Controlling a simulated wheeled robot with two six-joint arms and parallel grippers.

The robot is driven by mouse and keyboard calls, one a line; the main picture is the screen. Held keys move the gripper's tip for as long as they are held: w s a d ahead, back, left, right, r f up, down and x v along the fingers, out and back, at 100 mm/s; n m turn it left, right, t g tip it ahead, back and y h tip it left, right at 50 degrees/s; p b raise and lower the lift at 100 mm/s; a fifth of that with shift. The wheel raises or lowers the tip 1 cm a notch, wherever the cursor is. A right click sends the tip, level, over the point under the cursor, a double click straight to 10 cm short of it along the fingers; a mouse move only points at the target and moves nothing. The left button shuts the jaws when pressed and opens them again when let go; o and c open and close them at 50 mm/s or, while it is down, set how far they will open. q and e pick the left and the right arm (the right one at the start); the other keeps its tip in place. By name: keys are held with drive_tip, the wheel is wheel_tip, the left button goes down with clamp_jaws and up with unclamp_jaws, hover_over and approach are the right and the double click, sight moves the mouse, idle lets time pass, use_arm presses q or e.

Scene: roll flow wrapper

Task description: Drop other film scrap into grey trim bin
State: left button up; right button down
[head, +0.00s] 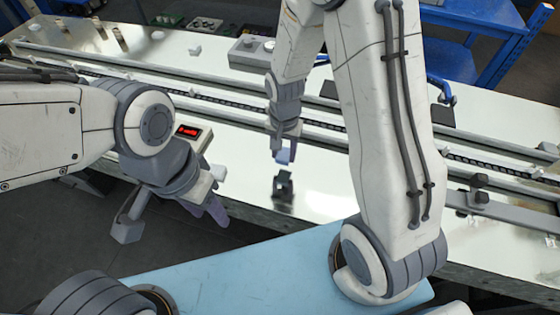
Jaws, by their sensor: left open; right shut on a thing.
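My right gripper (284,150) points down over the shiny tabletop, left of the picture's middle-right arm link. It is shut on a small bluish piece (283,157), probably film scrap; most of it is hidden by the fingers. My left gripper (168,222) is open and empty, its fingers spread apart over the table's front edge and the dark floor. I cannot make out a grey trim bin for certain in the head view.
Long rails with a chain (225,100) run across the table (320,175). A box with a red display (188,131) is beside my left arm. Blue shelving (470,35) stands behind.

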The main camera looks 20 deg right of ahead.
sight(280, 170)
drive_tip(key=shift+a+f, duration=0.5)
drive_tip(key=shift+a, duration=0.05)
drive_tip(key=shift+f, duration=1.85)
drive_tip(key=shift+f, duration=0.2)
drive_tip(key=shift+c, duration=1.8)
unclamp_jaws()
drive_tip(key=shift+r, duration=0.1)
